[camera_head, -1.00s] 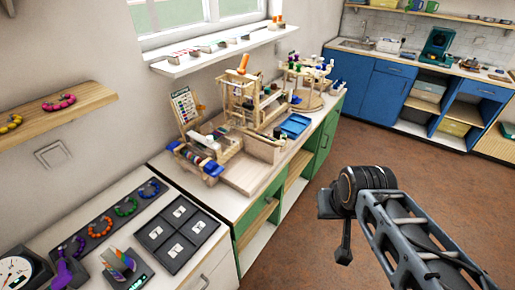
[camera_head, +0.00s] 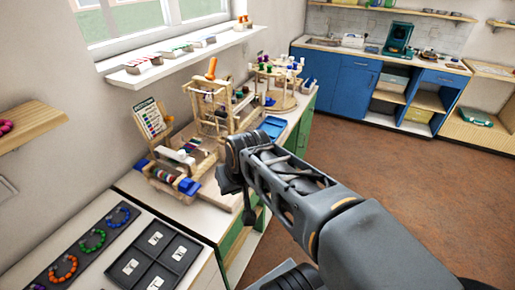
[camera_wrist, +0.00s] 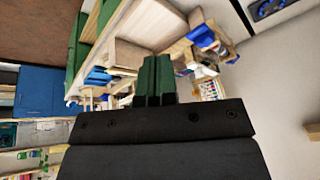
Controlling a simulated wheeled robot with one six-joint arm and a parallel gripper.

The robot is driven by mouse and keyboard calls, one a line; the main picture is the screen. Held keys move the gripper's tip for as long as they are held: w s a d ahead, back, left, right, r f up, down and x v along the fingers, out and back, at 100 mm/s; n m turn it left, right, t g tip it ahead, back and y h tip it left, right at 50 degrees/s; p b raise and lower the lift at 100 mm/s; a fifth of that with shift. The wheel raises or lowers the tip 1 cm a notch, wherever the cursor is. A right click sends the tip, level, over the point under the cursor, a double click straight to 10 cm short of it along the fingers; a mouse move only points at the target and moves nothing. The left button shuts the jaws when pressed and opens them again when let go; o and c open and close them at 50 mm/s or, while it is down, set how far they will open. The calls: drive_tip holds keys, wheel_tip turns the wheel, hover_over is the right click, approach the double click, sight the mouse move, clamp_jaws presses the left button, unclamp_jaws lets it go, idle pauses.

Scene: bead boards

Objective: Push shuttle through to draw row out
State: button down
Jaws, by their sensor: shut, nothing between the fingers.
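A wooden bead loom (camera_head: 172,180) stands on the counter, with coloured bead rows on a roller and blue parts at its ends. A taller wooden frame (camera_head: 212,105) with an orange handle on top stands behind it. I cannot make out which part is the shuttle. My gripper (camera_head: 249,215) hangs in front of the counter, to the right of the loom and apart from it; my arm hides part of the loom's right side. In the wrist view my gripper's fingers (camera_wrist: 156,75) are together and empty, with wooden parts and blue ends of the loom (camera_wrist: 205,38) beyond.
A bead chart (camera_head: 150,118) stands behind the loom. A blue tray (camera_head: 272,127) and a round bead stand (camera_head: 277,90) are further right. A dark compartment tray (camera_head: 152,258) and a bracelet board (camera_head: 92,243) lie on the near counter. The floor (camera_head: 385,165) is clear.

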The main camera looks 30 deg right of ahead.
drive_tip(key=w+d+f+m+t+h+b, duration=0.1)
drive_tip(key=w+d+f+m+b, duration=0.3)
drive_tip(key=d, duration=0.8)
drive_tip(key=w+d+f+m+t+b, duration=0.1)
drive_tip(key=w+d+m+t+b, duration=0.15)
drive_tip(key=w+d+m, duration=0.6)
drive_tip(key=w+d+f+n+p, duration=0.1)
drive_tip(key=w+f+n, duration=0.2)
drive_tip(key=w+f, duration=0.4)
drive_tip(key=shift+d+f+n+g, duration=0.35)
drive_tip(key=shift+d+f, duration=0.05)
drive_tip(key=shift+f, duration=0.15)
